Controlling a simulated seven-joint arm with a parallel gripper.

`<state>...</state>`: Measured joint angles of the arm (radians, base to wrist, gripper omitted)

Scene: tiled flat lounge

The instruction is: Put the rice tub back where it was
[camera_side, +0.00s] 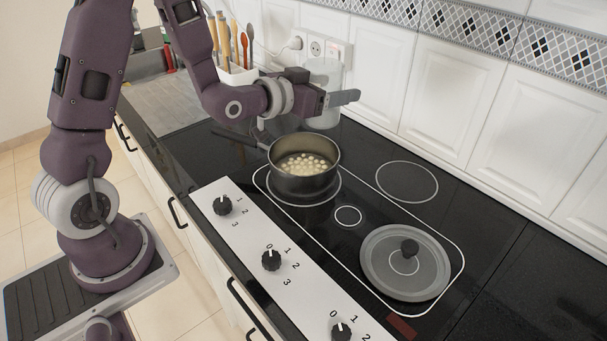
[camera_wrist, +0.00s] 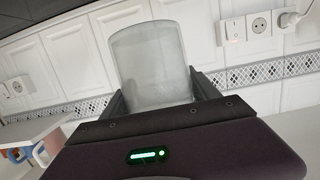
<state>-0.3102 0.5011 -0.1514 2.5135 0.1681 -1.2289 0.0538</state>
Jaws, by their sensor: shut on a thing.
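The rice tub (camera_side: 324,76) is a pale, translucent, rounded container. My gripper (camera_side: 338,97) is shut on it behind the pot, close to the white panelled wall. In the wrist view the tub (camera_wrist: 150,62) stands between the two fingers (camera_wrist: 155,98) and looks slightly tilted in the picture. Part of the tub is hidden behind a finger in the side view. I cannot tell whether its base touches the counter.
A dark pot (camera_side: 304,172) with pale round pieces in it sits on the black hob (camera_side: 365,215). A lid (camera_side: 405,262) lies on the hob at right. A utensil holder (camera_side: 238,76) stands left of the tub. Wall sockets (camera_side: 316,47) are behind.

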